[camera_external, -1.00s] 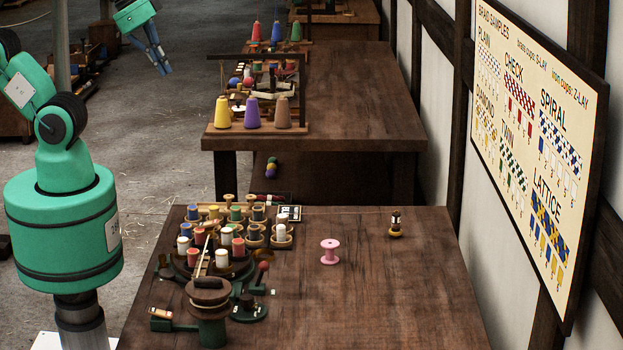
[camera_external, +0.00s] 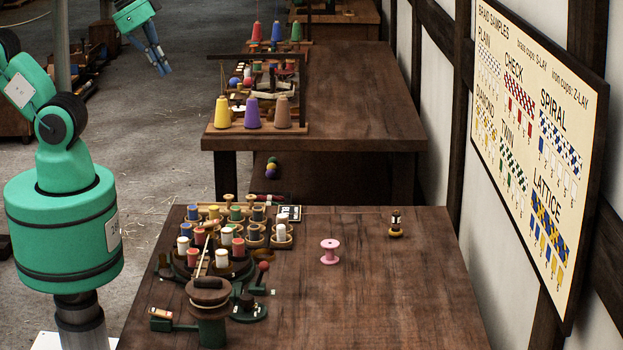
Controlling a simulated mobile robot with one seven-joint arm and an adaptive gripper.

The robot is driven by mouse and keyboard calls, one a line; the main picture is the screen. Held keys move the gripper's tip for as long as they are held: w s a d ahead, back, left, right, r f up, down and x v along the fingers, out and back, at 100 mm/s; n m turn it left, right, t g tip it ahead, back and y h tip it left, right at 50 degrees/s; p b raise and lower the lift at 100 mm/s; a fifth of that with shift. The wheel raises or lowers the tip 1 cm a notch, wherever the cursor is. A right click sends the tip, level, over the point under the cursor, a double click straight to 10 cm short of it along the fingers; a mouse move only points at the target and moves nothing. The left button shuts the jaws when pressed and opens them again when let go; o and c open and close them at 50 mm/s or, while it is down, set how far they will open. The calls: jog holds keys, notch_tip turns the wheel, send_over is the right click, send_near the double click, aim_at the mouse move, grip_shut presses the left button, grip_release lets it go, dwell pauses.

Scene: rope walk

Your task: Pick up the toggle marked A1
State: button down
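My gripper (camera_external: 158,59) hangs at the top left, over the floor and left of both tables. Its blue fingers point down and nothing shows in them, but they are too small to tell their gap. I cannot make out any toggle marked A1; no such marking is readable. A small part with a pale end (camera_external: 161,313) sits at the left edge of the near table (camera_external: 375,300), by the dark green winder (camera_external: 210,325). My gripper is well away from all of these.
Several thread spools (camera_external: 222,257) crowd the near table's left side. A pink spool (camera_external: 330,251) and a small black-and-yellow piece (camera_external: 396,223) stand apart. The far table (camera_external: 360,110) holds yarn cones (camera_external: 253,112). A sample board (camera_external: 540,150) hangs at right. The near table's right side is clear.

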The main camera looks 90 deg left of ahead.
dwell(0.4)
jog(key=c, duration=1.5)
grip_release()
jog(key=shift+c, duration=0.2)
jog(key=w+a+r+n+g+p, duration=0.1)
jog(key=w+r+p, duration=0.35)
jog(key=w, duration=1.35)
jog(key=w+a+f+g+p, duration=0.2)
jog(key=w, duration=1.5)
jog(key=w+a+f+n+g+p, duration=0.1)
jog(key=w+a+f+n+p, duration=0.15)
jog(key=w+f, duration=1.3)
jog(key=w+a+f+p, duration=0.1)
jog(key=w+f, duration=0.3)
jog(key=f, duration=0.4)
jog(key=w+a+f+g+p, duration=0.1)
jog(key=w+a+f, duration=0.1)
jog(key=w+f, duration=0.3)
notch_tip(320, 180, down, 4)
jog(key=shift+w+a+f+g+p, duration=0.2)
jog(key=shift+w+a+g+p, duration=0.1)
jog(key=shift+a+p, duration=0.1)
